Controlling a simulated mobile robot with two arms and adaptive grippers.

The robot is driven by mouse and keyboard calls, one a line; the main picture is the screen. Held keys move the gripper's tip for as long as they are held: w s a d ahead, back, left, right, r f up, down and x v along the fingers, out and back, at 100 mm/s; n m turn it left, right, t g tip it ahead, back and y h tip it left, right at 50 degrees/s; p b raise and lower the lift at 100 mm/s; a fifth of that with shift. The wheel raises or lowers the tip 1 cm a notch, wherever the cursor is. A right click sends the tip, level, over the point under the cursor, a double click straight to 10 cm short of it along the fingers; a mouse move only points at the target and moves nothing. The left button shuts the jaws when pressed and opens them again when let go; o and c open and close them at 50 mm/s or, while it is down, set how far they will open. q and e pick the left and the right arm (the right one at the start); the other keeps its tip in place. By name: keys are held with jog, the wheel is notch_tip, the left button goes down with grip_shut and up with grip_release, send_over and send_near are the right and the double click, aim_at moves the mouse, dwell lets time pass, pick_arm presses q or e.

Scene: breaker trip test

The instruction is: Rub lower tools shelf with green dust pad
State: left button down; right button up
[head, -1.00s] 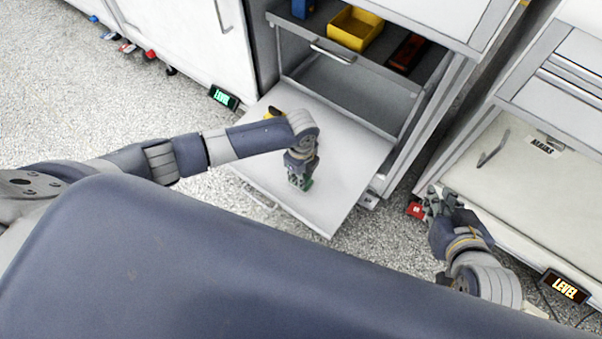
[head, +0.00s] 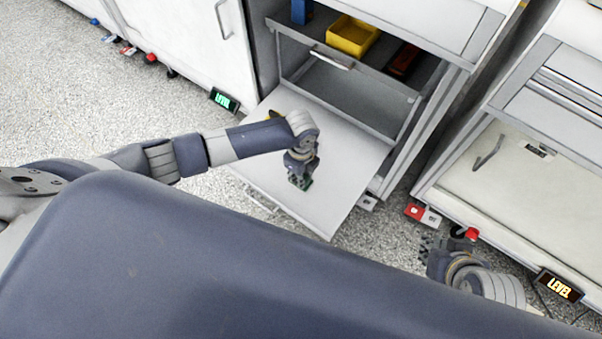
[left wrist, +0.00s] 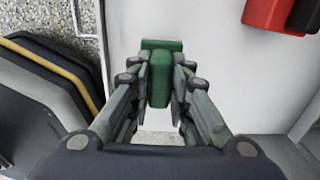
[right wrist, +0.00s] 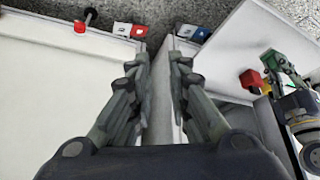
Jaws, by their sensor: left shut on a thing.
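The lower tools shelf (head: 335,205) is a pale grey panel pulled out from the cabinet near the floor. My left gripper (head: 300,182) is over the middle of this shelf, pointing down. It is shut on the green dust pad (left wrist: 160,80), which sits between its fingers in the left wrist view. The pad is mostly hidden by the gripper in the head view. I cannot tell whether the pad touches the shelf. My right gripper (head: 428,250) is low at the right, beside the other cabinet. Its fingers (right wrist: 160,60) are apart and empty in the right wrist view.
An upper shelf holds a yellow bin (head: 352,36) and a dark red item (head: 403,60). A red and black object (left wrist: 280,14) lies on the lower shelf. A red and white block (head: 422,214) is on the floor near my right gripper. A lit LEVEL sign (head: 559,286) stands right.

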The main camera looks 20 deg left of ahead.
pick_arm(q)
jog(key=shift+r+p, duration=0.5)
jog(key=shift+r, duration=0.15)
jog(key=shift+r+p, duration=0.6)
jog(key=shift+p, duration=0.3)
jog(key=shift+r+p, duration=0.45)
jog(key=shift+p, duration=0.15)
pick_arm(e)
notch_tip(320, 180, down, 7)
jog(key=s+g, duration=0.2)
jog(key=shift+s+d, duration=0.2)
jog(key=shift+d, duration=0.15)
jog(key=shift+r, duration=0.1)
